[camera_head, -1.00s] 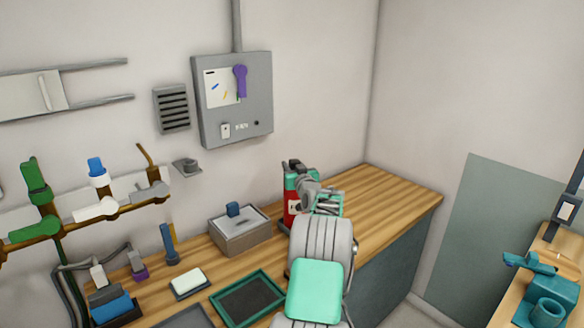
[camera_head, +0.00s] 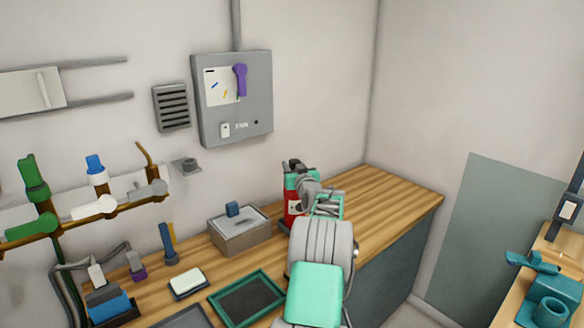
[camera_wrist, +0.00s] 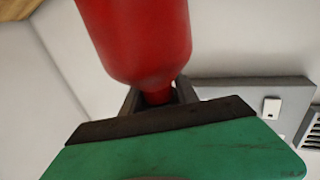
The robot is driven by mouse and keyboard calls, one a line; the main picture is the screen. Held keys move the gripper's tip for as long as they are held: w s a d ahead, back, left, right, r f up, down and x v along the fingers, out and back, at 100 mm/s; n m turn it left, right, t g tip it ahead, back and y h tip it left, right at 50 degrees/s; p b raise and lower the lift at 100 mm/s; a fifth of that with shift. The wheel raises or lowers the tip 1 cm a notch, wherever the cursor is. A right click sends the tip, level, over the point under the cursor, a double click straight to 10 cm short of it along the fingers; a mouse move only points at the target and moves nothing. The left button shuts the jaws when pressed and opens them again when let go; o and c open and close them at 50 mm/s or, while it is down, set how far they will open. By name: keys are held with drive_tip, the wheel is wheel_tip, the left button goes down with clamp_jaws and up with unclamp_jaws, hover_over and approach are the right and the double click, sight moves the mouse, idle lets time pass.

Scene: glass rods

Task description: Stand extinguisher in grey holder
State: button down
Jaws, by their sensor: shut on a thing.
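The red extinguisher (camera_head: 291,207) is upright at the back of the wooden counter, partly hidden by my arm. In the wrist view its red body (camera_wrist: 138,38) fills the upper middle and narrows to a neck between my dark finger pads. My gripper (camera_wrist: 157,97) is shut on this neck; in the head view the gripper (camera_head: 308,185) is at the extinguisher's upper part. A dark edge shows at the extinguisher's foot, but I cannot tell whether it is a holder. A small grey bracket (camera_head: 186,165) is on the wall to the left; I cannot tell whether it is the grey holder.
A grey lidded box (camera_head: 240,236) stands left of the extinguisher. A green-framed tray (camera_head: 246,297) and a white block on a dark dish (camera_head: 187,282) lie nearer. A grey fan panel (camera_head: 255,100) hangs on the wall above. The counter right of the extinguisher (camera_head: 385,195) is clear.

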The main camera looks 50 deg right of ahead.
drive_tip(key=shift+f+b, duration=0.25)
drive_tip(key=shift+b, duration=0.3)
drive_tip(key=c, duration=1.3)
unclamp_jaws()
drive_tip(key=shift+o, duration=0.5)
drive_tip(key=shift+f, duration=0.5)
drive_tip(key=b+v, duration=0.7)
drive_tip(key=v, duration=0.4)
drive_tip(key=shift+r, duration=0.2)
